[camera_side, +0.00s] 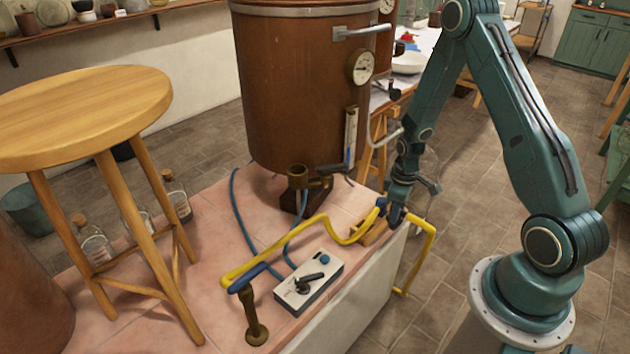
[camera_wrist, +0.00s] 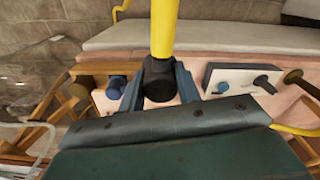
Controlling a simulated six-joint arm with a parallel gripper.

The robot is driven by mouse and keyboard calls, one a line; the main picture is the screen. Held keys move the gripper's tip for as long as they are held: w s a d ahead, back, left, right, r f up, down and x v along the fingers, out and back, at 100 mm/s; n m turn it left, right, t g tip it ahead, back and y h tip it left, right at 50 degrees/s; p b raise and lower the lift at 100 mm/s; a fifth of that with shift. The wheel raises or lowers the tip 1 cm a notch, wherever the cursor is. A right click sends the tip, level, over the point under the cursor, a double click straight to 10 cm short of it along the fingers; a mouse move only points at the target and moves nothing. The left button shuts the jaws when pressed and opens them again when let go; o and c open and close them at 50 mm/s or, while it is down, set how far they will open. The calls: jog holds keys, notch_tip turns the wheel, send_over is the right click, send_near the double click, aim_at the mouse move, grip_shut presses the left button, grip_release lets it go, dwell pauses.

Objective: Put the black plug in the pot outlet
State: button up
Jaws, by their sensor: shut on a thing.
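My gripper (camera_side: 392,212) points down at the right edge of the pink tiled bench, low beside the yellow tube. In the wrist view its fingers (camera_wrist: 159,82) are closed on a dark round piece, which looks like the black plug (camera_wrist: 159,88). The yellow tube (camera_wrist: 164,30) runs outward from just beyond the fingers; I cannot tell whether it touches the plug. In the side view the fingers largely hide the plug. The copper pot (camera_side: 300,90) stands to the left of my gripper. Its brass outlet (camera_side: 298,173) is at its lower front, apart from my gripper.
The yellow tube (camera_side: 275,257) bends across the bench front. A white box with a black lever (camera_side: 309,283) and a brass post (camera_side: 256,325) stand near it. Blue hoses (camera_side: 237,205) run below the pot. A wooden stool (camera_side: 85,115) stands at left. A blue knob (camera_wrist: 116,86) is beside the fingers.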

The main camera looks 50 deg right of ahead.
aim_at(331, 170)
jog(key=shift+m, duration=0.3)
jog(key=w+a+r, duration=0.8)
jog(key=w, duration=0.1)
jog(key=w+a+r, duration=0.4)
jog(key=w+r, duration=0.1)
jog(key=shift+n, duration=0.9)
jog(key=shift+w+a+r, duration=0.65)
jog(key=shift+w+r, duration=0.55)
jog(key=shift+r, duration=0.9)
jog(key=shift+w+a+r, duration=0.65)
jog(key=shift+w+r, duration=0.6)
jog(key=shift+r, duration=0.9)
jog(key=shift+w+a+r, duration=0.65)
jog(key=shift+w+r, duration=0.55)
jog(key=shift+r, duration=0.9)
jog(key=shift+f, duration=0.1)
jog(key=shift+s+d+f, duration=0.1)
jog(key=shift+d+f, duration=0.05)
jog(key=shift+f, duration=2.4)
jog(key=shift+r, duration=0.2)
